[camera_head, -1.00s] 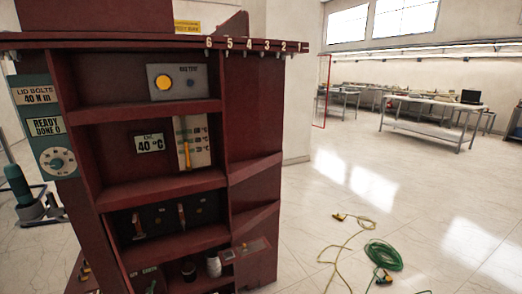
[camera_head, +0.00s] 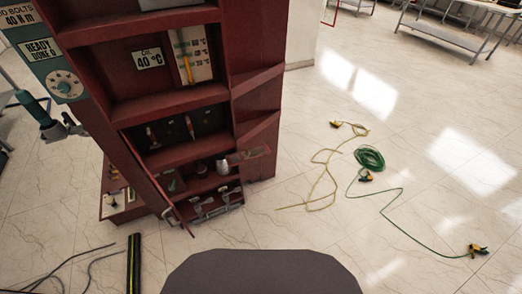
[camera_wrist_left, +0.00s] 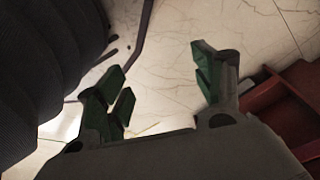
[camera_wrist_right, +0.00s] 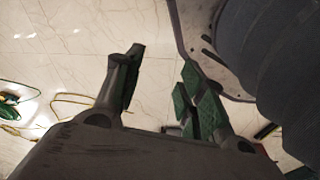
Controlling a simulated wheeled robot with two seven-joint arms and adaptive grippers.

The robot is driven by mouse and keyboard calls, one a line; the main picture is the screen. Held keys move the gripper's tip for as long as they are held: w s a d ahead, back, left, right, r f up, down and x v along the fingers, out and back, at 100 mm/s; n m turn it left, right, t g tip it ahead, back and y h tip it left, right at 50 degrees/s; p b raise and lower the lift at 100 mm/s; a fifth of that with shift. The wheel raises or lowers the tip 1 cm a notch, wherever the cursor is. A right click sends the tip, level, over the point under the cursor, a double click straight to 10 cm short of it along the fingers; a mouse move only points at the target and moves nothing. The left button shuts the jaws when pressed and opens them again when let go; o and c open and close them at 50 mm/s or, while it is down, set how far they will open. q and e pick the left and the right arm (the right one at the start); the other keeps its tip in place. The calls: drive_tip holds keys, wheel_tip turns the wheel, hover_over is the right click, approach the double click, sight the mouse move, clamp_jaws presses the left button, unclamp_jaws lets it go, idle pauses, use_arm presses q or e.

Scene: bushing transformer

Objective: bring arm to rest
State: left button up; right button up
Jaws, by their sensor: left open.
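Neither of my grippers shows in the head view. In the left wrist view my left gripper (camera_wrist_left: 158,84) is open, its green-padded fingers wide apart with nothing between them. Pale marble floor lies beyond it, and part of a dark red structure is at the right edge. In the right wrist view my right gripper (camera_wrist_right: 162,88) is open and empty, its fingers apart above the floor. Yellow and green cords (camera_wrist_right: 35,110) lie on the floor to its left.
A dark red cabinet (camera_head: 255,85) with shelves and instruments stands at left centre. A yellow cord (camera_head: 318,165) and a green cable coil (camera_head: 369,158) lie on the floor to its right. A teal cylinder (camera_head: 33,107) is at far left. Open floor spreads at right.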

use_arm(q)
drive_tip(key=s+a+r+p, duration=0.1)
drive_tip(key=s+a+p, duration=0.1)
drive_tip(key=s+p, duration=0.5)
drive_tip(key=s+a+r+p, duration=0.2)
drive_tip(key=s+a+p, duration=0.1)
drive_tip(key=s+p, duration=0.4)
drive_tip(key=shift+s+r+g, duration=0.15)
drive_tip(key=shift+s+g, duration=0.15)
drive_tip(key=shift+s, duration=0.4)
use_arm(e)
drive_tip(key=s+d+r, duration=0.1)
drive_tip(key=s+d, duration=0.1)
drive_tip(key=s, duration=0.5)
drive_tip(key=s+d+r, duration=0.2)
drive_tip(key=s+d, duration=0.1)
drive_tip(key=s, duration=0.5)
drive_tip(key=shift+s+r+g, duration=0.2)
drive_tip(key=shift+g, duration=0.1)
